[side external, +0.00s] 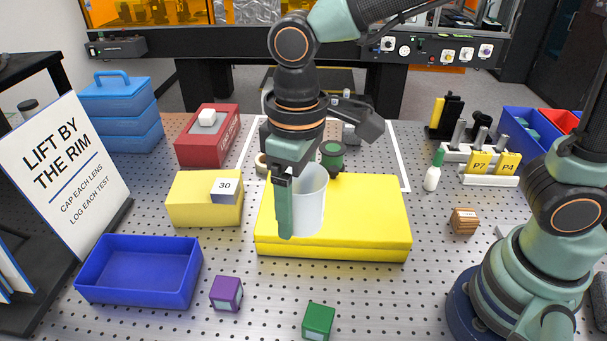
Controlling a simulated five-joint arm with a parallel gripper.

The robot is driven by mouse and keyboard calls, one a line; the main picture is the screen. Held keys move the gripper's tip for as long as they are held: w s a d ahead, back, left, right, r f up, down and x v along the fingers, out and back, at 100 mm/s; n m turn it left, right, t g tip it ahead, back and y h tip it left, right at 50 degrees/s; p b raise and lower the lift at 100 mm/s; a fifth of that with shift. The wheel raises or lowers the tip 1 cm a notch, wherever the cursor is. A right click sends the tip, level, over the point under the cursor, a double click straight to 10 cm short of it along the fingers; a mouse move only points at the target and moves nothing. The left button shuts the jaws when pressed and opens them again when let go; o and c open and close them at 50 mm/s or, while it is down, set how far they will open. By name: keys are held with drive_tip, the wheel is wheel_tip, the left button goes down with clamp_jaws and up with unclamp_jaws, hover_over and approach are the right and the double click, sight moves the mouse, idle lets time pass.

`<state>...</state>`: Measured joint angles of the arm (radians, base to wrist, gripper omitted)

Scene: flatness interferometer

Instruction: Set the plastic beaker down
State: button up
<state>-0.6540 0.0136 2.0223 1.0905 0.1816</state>
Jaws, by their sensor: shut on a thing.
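The plastic beaker (310,205) is a pale, translucent cup, upright over the yellow block (375,215) in the middle of the table. My gripper (287,205) comes down from above and is shut on the beaker at its left side. One green finger covers part of the beaker's left wall. The beaker's base appears at or just above the block's top; I cannot tell whether it touches.
A blue tray (140,272) lies front left, with a purple cube (226,293) and a green cube (318,321) nearby. A smaller yellow block (198,203) stands left. A white bottle (433,175) and a wooden block (463,221) stand right.

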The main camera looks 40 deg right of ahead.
sight(298, 290)
wheel_tip(298, 290, down, 18)
drive_tip(key=shift+f, duration=0.2)
idle(0.4)
drive_tip(key=shift+f, duration=0.15)
drive_tip(key=o, duration=1.2)
drive_tip(key=shift+c, duration=0.2)
wheel_tip(298, 290, up, 12)
drive_tip(key=d+r+m+t, duration=0.2)
drive_tip(key=d+r, duration=0.4)
drive_tip(key=d, duration=0.4)
drive_tip(key=d+r+m+t, duration=0.3)
drive_tip(key=d+r, duration=0.3)
drive_tip(key=d, duration=0.5)
drive_tip(key=shift+w+d+r, duration=0.2)
drive_tip(key=shift+w+d, duration=0.05)
drive_tip(key=shift+w, duration=0.05)
